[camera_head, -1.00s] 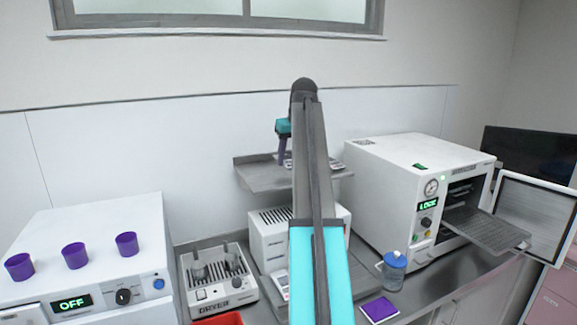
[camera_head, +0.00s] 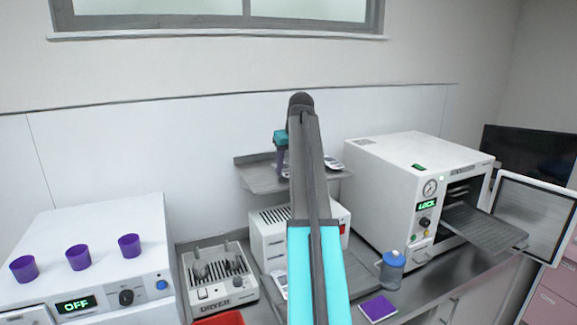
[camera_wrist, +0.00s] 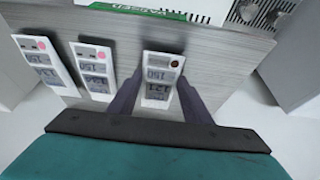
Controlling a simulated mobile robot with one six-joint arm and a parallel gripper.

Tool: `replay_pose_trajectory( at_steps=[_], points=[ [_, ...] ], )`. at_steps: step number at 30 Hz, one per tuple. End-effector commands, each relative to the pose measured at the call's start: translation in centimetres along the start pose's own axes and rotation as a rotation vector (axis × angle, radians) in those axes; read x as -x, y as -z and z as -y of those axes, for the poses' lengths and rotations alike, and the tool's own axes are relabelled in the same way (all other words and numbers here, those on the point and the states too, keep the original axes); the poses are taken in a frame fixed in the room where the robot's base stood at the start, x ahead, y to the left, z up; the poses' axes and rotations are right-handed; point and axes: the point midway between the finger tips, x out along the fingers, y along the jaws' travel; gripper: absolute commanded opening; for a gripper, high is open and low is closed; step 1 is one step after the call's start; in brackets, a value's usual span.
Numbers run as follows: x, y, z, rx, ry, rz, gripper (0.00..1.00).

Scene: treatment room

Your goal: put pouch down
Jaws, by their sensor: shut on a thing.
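My gripper (camera_head: 282,172) is at the raised grey shelf (camera_head: 262,181), partly hidden behind my arm in the head view. In the wrist view its two dark fingers (camera_wrist: 156,88) are shut on a narrow white pouch (camera_wrist: 162,68) with a grey panel of digits. The pouch is at the shelf surface; I cannot tell whether it rests on it. Two similar white pouches lie on the shelf to its left, one near (camera_wrist: 96,70) and one farther left (camera_wrist: 44,62).
A white steriliser (camera_head: 385,185) stands right with door open and rack out. A blue-lidded jar (camera_head: 392,272) and purple square (camera_head: 378,308) are on the counter. A white box (camera_head: 270,236) is under the shelf, a dryer (camera_head: 217,278) to the left. Purple cups (camera_head: 78,257) stand far left.

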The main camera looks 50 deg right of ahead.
Motion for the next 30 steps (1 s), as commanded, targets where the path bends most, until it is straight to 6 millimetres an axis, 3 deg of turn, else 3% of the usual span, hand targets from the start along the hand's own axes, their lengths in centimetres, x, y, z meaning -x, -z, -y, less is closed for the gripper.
replay_pose_trajectory(
  at_steps=[5, 6, 9, 23, 30],
  points=[
    [-0.2, -0.1, 0.0, 0.000, 0.000, 0.000, 0.23],
    [-0.3, -0.1, 0.0, 0.000, 0.000, 0.000, 0.46],
    [-0.2, -0.1, 0.0, 0.000, 0.000, 0.000, 0.63],
    [0.2, 0.0, 0.0, 0.000, 0.000, -0.001, 0.63],
    [2.0, 0.1, 0.0, 0.001, 0.000, -0.001, 0.63]
  ],
)
